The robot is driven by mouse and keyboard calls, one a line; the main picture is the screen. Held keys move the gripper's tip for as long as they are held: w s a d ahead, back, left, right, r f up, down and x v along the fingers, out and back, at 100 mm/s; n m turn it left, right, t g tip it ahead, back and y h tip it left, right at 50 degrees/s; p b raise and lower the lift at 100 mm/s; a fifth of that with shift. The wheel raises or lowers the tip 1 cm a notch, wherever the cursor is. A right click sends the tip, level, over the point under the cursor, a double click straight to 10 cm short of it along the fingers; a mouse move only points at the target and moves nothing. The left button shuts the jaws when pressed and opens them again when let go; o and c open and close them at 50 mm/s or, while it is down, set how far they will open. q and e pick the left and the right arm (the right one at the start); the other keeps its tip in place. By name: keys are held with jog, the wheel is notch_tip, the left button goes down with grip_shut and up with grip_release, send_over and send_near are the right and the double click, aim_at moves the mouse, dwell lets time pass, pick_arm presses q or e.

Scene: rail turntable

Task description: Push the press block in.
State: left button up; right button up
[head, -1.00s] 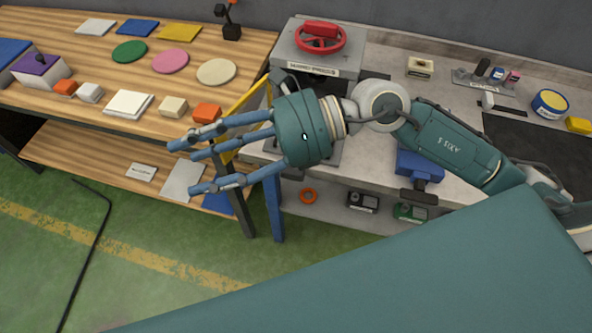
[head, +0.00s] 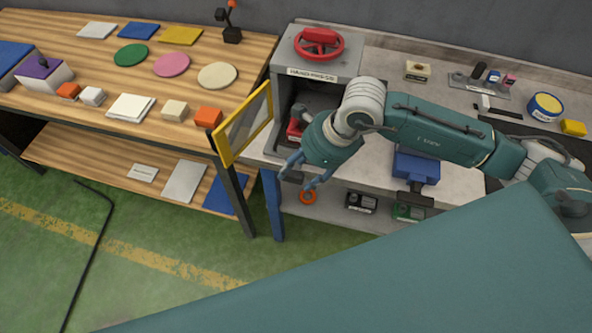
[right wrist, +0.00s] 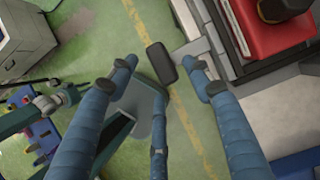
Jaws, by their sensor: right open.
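A red block (head: 294,130) with a dark knob sits in the open chamber of the hand press (head: 318,62). In the right wrist view the red block (right wrist: 268,28) with its black knob lies at the upper right, on a stepped grey base.
The yellow-framed door (head: 243,125) of the press stands open at its left. A blue vise (head: 416,167) is on the bench to the right. An orange ring (head: 308,197) lies on the shelf below. The wooden table (head: 90,70) at left holds coloured pieces.

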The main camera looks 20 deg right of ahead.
jog(key=shift+x, duration=1.3)
grip_shut()
jog(key=shift+w+d+f, duration=0.1)
jog(key=shift+w+d, duration=0.05)
jog(key=shift+w, duration=0.15)
jog(key=w+d+b, duration=0.1)
jog(key=w, duration=0.1)
jog(key=w+d+b, duration=0.3)
jog(key=w+b, duration=0.1)
jog(key=shift+w+d, duration=0.15)
jog(key=shift+w, duration=0.15)
